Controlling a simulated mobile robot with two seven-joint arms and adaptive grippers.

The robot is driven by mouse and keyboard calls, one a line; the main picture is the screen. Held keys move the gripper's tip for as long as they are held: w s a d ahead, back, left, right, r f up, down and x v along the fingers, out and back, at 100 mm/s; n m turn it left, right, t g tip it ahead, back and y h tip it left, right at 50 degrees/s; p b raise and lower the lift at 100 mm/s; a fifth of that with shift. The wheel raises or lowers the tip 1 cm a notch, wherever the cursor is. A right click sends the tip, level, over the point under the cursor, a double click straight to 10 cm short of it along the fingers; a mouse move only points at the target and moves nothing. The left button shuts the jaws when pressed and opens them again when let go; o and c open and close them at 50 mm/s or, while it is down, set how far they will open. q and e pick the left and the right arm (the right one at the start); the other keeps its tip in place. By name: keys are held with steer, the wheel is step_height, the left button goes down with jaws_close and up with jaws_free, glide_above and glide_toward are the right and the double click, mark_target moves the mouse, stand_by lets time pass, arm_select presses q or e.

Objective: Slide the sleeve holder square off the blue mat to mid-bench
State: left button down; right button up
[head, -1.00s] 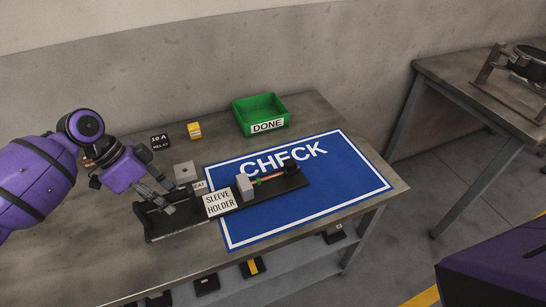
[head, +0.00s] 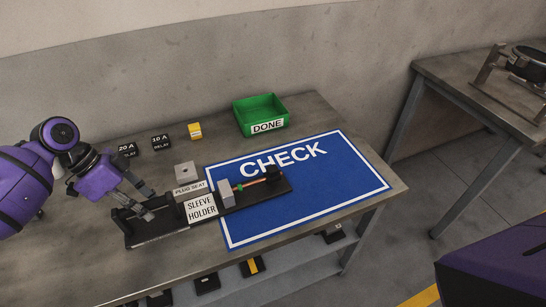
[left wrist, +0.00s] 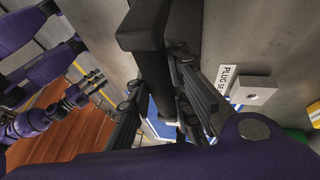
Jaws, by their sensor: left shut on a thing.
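The sleeve holder (head: 240,199) is a long black base with a white "SLEEVE HOLDER" label, a grey block and an orange-and-green piece near its right end. Its right part lies over the blue CHECK mat (head: 330,190); its left part is on the bare bench. My left gripper (head: 143,212) is shut on the black handle at the holder's left end. In the left wrist view the dark handle (left wrist: 150,60) runs between the fingers, and the fingertips are partly hidden.
The plug seat block (head: 186,173) stands close behind the holder. Two black relays (head: 160,142), a yellow block (head: 195,131) and the green DONE bin (head: 261,113) are at the back. The bench (head: 110,262) is clear at front left.

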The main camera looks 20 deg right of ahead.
arm_select(q)
steer(key=c, duration=1.6)
jaws_free()
steer(key=shift+s+a+f, duration=0.1)
steer(key=shift+a+f, duration=0.05)
steer(key=shift+f, duration=0.1)
steer(key=shift+o, duration=0.4)
steer(key=shift+r, duration=0.1)
arm_select(e)
steer(key=w, duration=0.3)
steer(key=shift+a+r+t, duration=0.25)
steer(key=shift+t, duration=0.05)
arm_select(q)
steer(key=shift+r, duration=0.1)
